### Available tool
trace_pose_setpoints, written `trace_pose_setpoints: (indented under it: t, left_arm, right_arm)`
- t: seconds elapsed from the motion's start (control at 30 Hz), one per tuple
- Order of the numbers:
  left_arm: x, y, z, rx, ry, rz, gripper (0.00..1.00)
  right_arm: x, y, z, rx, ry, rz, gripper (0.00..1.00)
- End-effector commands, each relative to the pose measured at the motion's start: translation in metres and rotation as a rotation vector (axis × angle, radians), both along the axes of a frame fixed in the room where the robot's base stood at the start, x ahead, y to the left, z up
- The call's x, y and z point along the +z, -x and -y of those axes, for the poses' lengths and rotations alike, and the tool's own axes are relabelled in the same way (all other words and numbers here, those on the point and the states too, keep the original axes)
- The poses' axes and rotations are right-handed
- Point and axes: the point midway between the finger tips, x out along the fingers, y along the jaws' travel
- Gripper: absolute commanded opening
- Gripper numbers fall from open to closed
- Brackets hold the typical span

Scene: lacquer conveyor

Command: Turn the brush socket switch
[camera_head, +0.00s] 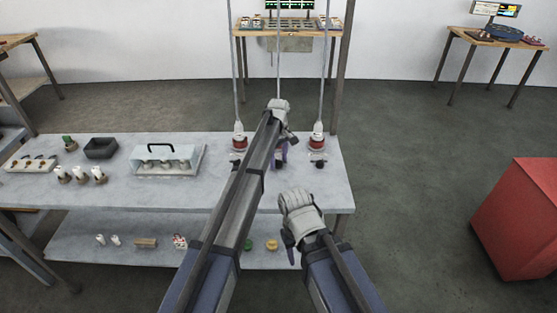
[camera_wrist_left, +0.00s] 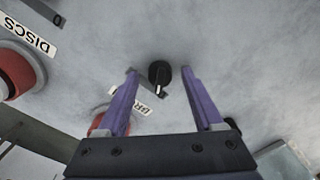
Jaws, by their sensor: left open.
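The brush socket switch is a round black knob (camera_wrist_left: 158,68) with a white pointer mark in the left wrist view. Its white label (camera_wrist_left: 153,108) is upside down and partly covered by a finger. My left gripper (camera_wrist_left: 159,72) is open, its two purple fingers on either side of the knob. I see gaps between knob and fingers; contact cannot be told. In the head view my left gripper (camera_head: 283,151) is over the middle socket of the table and largely hides it. My right gripper (camera_head: 289,238) is low in front of the table edge, its jaws mostly hidden.
Red-based sockets with cables stand left (camera_head: 238,143) and right (camera_head: 317,143) of the middle one, each with a small dark knob nearby. A DISCS label (camera_wrist_left: 29,35) is beside a red socket (camera_wrist_left: 17,72).

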Motion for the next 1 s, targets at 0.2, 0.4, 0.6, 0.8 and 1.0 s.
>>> trace_pose_setpoints:
  t: [0.2, 0.4, 0.6, 0.8, 1.0]
  left_arm:
    - [0.019, 0.0, 0.0, 0.0, 0.0, 0.0, 0.68]
    - [0.045, 0.0, 0.0, 0.0, 0.0, 0.0, 0.68]
    - [0.07, 0.0, 0.0, 0.0, 0.0, 0.0, 0.68]
    - [0.077, 0.0, 0.0, 0.001, 0.0, 0.0, 0.68]
    - [0.076, 0.0, 0.0, 0.0, 0.0, 0.0, 0.68]
  right_arm:
    - [0.019, 0.0, 0.0, 0.0, 0.0, 0.0, 0.5]
    - [0.045, 0.0, 0.0, 0.0, 0.0, 0.0, 0.5]
    - [0.07, 0.0, 0.0, 0.0, 0.0, 0.0, 0.5]
    - [0.077, 0.0, 0.0, 0.0, 0.0, 0.0, 0.5]
    - [0.076, 0.0, 0.0, 0.0, 0.0, 0.0, 0.5]
